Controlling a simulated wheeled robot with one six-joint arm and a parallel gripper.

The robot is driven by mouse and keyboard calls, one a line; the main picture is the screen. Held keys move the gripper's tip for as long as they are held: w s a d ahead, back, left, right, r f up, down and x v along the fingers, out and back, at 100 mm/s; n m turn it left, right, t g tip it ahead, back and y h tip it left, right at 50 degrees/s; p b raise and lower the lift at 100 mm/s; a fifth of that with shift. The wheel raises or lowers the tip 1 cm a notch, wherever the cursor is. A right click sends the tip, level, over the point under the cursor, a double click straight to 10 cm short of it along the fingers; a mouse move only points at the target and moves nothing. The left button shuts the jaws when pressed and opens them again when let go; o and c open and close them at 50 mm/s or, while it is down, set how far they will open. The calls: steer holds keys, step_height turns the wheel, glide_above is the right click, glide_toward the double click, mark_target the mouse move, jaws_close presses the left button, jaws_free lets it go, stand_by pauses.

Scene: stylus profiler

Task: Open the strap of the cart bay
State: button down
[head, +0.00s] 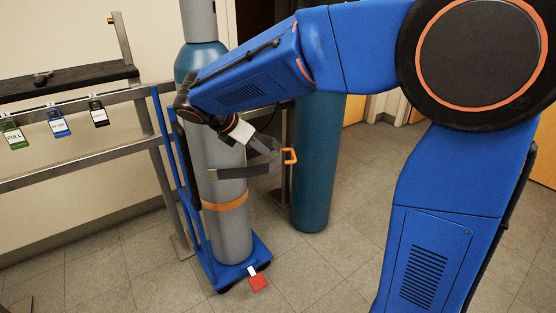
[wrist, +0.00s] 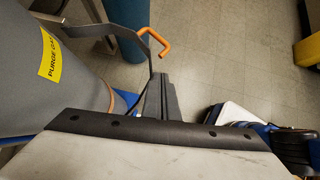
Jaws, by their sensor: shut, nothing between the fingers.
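A grey cylinder (head: 222,225) with a yellow "PURGE GAS" label (wrist: 50,55) stands on a blue cart (head: 243,262). A dark grey strap (head: 238,171) runs across it and carries an orange handle (head: 290,156). In the wrist view the strap (wrist: 112,28) stands out from the cylinder in a bent shape, with the handle (wrist: 160,44) at its outer part. I cannot tell whether its end is fastened. My gripper (head: 276,148) is shut and empty beside the handle. In the wrist view my fingers (wrist: 162,82) are just below the handle, apparently not gripping it.
An orange band (head: 226,203) circles the cylinder lower down. A teal cylinder (head: 312,180) stands close behind on the right. A metal rail (head: 70,165) with green, blue and black tags is at the left. The floor to the right is clear.

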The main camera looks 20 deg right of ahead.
mark_target(279, 160)
steer(key=x, duration=1)
steer(key=shift+d, duration=0.1)
steer(key=shift+d, duration=0.2)
steer(key=w+d+n+t+y, duration=0.2)
steer(key=w+d+n, duration=0.2)
steer(key=d, duration=0.7)
steer(key=shift+w+d+n+t, duration=0.25)
steer(key=shift+w+n+t, duration=0.05)
steer(key=shift+w, duration=0.45)
